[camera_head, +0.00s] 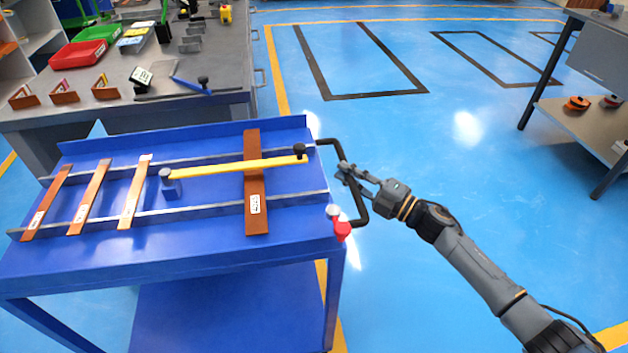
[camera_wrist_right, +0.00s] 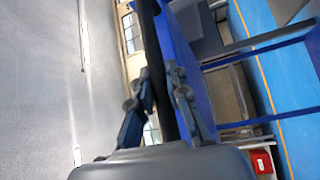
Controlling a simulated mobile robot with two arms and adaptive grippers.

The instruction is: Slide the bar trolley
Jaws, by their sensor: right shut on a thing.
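The blue bar trolley (camera_head: 160,258) stands at the left of the head view, with two grey rails across its top. Copper bars lie across the rails: several narrow ones such as this bar (camera_head: 88,197) at the left, and a wider bar (camera_head: 255,190) at the right. A yellow clamp arm (camera_head: 235,167) crosses over the wide bar. A black handle (camera_head: 335,150) sticks out from the trolley's right side. My right gripper (camera_head: 345,172) is shut on this handle, which also shows between the fingers in the right wrist view (camera_wrist_right: 165,75). My left gripper is not in view.
A grey table (camera_head: 585,125) with a lower shelf stands at the right. The blue floor (camera_head: 440,120) between is open, with black-outlined rectangles (camera_head: 375,96) and yellow lines.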

